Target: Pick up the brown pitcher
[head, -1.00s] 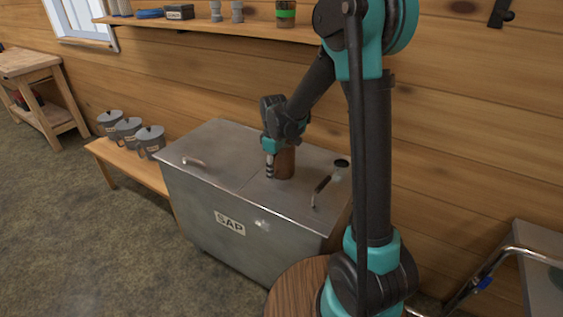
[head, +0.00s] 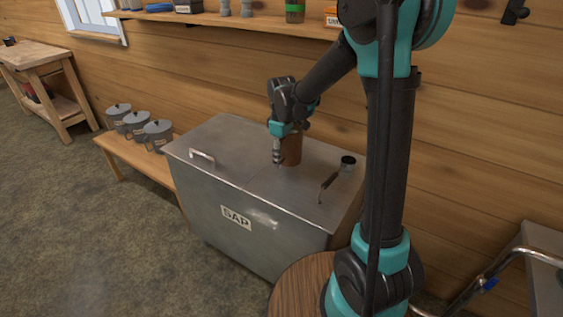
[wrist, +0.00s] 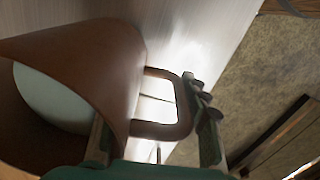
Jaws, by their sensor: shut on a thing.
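The brown pitcher (head: 292,150) is at the top of the metal SAP tank (head: 215,170), toward its back edge. My gripper (head: 277,155) reaches down to its left side. In the wrist view the pitcher (wrist: 85,60) fills the left side, with a pale surface showing inside it. Its handle (wrist: 160,131) lies between the two fingers of my gripper (wrist: 155,145), which is shut on the pitcher at its handle side. The pitcher's base is small in the head view, and I cannot tell whether it touches the lid.
A dark ladle-like tool (head: 328,186) and a dark round opening (head: 348,161) are on the tank's right side. A metal handle (head: 202,156) stands at its left. Lidded grey pots (head: 158,134) sit on a bench. A wall shelf (head: 225,19) runs above.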

